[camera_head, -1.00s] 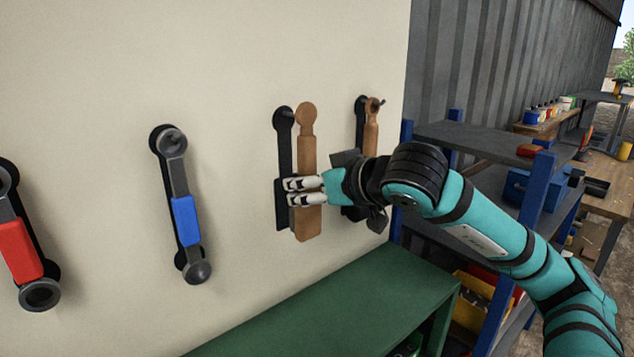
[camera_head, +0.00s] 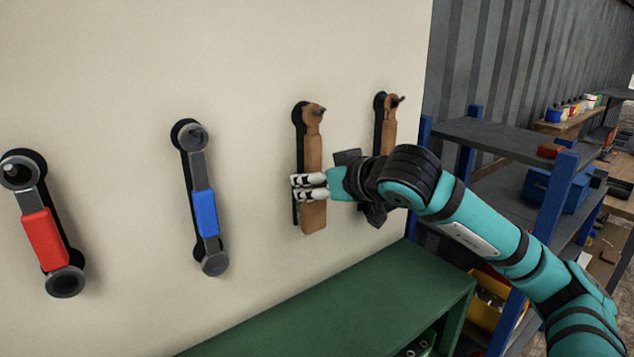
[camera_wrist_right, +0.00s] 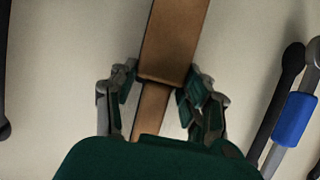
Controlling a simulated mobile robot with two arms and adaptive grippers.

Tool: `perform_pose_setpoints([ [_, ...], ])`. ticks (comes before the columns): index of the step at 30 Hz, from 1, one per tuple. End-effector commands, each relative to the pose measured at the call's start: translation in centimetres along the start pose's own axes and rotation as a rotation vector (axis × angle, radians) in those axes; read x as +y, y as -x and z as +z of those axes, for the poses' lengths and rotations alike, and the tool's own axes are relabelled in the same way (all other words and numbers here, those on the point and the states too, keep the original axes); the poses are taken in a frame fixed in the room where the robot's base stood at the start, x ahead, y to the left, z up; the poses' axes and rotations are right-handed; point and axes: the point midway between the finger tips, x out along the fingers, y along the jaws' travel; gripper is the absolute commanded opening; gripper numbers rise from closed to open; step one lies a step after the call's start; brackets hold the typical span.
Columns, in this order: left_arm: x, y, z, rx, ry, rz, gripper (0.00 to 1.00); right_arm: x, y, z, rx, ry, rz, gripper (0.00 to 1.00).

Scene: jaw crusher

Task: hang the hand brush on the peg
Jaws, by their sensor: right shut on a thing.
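The hand brush (camera_head: 312,155) is brown and wooden and stands upright close to the pale wall. Its round head is at the top, and a dark peg tip (camera_head: 322,111) shows at that head, seemingly through it. A black brush-shaped outline (camera_head: 298,122) shows just left of it. My right gripper (camera_head: 309,187) is shut on the lower part of the brush, from the right. In the right wrist view the brush (camera_wrist_right: 175,40) runs between the two fingers (camera_wrist_right: 158,95). How far the head sits along the peg is unclear. My left gripper is not in view.
A similar brown tool (camera_head: 390,121) hangs on another peg to the right, partly behind my gripper. A blue-gripped tool (camera_head: 205,210) and a red-gripped one (camera_head: 44,238) hang to the left. A green bench (camera_head: 340,310) lies below; blue-posted shelves (camera_head: 490,137) stand right.

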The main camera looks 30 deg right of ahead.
Motion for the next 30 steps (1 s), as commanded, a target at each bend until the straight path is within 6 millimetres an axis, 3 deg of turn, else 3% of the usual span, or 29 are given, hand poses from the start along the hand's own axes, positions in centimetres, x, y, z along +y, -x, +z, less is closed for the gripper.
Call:
perform_pose_setpoints([
  [12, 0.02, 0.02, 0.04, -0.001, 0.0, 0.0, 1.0, 0.03, 0.04, -0.09, 0.002, 0.0, 0.0, 0.17],
  [13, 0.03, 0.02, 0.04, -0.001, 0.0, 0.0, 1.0, 0.03, 0.05, -0.09, 0.002, 0.0, 0.0, 0.49],
  [18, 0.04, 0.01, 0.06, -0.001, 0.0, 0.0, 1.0, 0.02, 0.04, -0.07, 0.001, 0.0, 0.0, 0.72],
  [30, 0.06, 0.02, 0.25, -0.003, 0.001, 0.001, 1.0, 0.15, 0.92, -0.05, 0.001, 0.001, 0.003, 0.74],
])
